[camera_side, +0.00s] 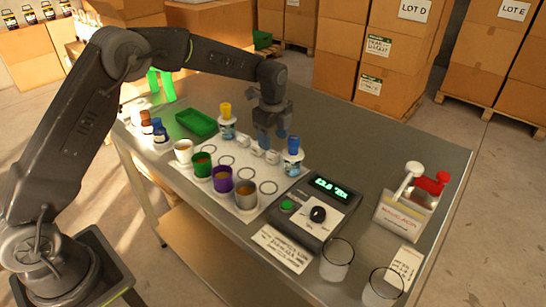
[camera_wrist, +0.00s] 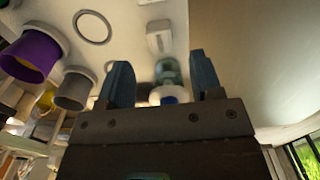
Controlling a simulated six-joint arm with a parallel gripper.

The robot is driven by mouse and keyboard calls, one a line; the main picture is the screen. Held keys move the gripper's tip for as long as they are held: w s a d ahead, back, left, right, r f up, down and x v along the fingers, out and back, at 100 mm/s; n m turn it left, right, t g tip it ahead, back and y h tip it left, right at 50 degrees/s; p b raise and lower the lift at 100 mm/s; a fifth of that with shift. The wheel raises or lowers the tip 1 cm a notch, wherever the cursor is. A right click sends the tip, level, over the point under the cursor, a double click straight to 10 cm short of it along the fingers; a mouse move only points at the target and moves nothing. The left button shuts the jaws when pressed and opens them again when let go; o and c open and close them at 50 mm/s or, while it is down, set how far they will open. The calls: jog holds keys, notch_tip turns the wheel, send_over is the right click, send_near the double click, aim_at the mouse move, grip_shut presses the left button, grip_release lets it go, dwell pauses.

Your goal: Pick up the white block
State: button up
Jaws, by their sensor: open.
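My gripper (camera_side: 267,140) hangs over the back part of the white mat in the side view, with its blue fingers down. In the wrist view its two fingers (camera_wrist: 160,65) stand wide apart with nothing held between them. A small white block (camera_wrist: 158,37) lies on the mat beyond the fingertips in the wrist view. In the side view small white pieces show close around the fingers, one to the left (camera_side: 242,144) and one to the right (camera_side: 272,157); the fingers partly hide this spot. I cannot tell whether the fingers touch a piece.
A blue-capped bottle (camera_side: 292,157) stands just right of my gripper and a yellow-capped bottle (camera_side: 227,122) to its left. Green (camera_side: 203,164), purple (camera_side: 222,179) and other cups stand on the mat (camera_side: 237,207) in front. A control box (camera_side: 318,212) stands to the right.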

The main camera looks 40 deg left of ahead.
aim_at(273, 153)
jog(key=shift+f, duration=3)
jog(key=shift+c, duration=0.4)
jog(key=c, duration=0.9)
